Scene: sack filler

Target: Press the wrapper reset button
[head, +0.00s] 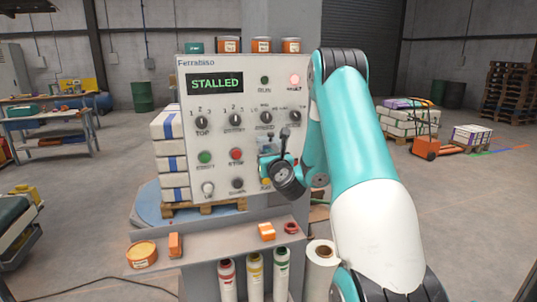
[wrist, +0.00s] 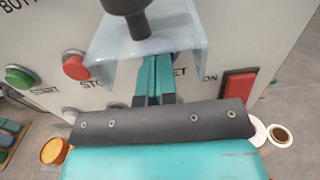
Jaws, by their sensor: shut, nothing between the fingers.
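The control panel (head: 218,130) is grey, with a lit display (head: 215,83) reading "STALLED". My gripper (wrist: 158,62) is shut and empty, its fingers pointing at the panel. They show through a clear, hood-like cover (wrist: 135,55) in the wrist view; the cover also shows in the head view (head: 268,142). Part of a label ending in "ET" is right of the fingers. The button itself is hidden behind the fingers and cover, and I cannot tell whether the tips touch it. In the head view, my wrist hides this part of the panel.
A green START button (wrist: 18,77) and red STOP button (wrist: 75,66) sit left of my fingers. A dark knob (wrist: 130,18) juts out above them. A red rocker switch (wrist: 238,88) is to the right. A shelf (head: 205,250) with small items runs below the panel.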

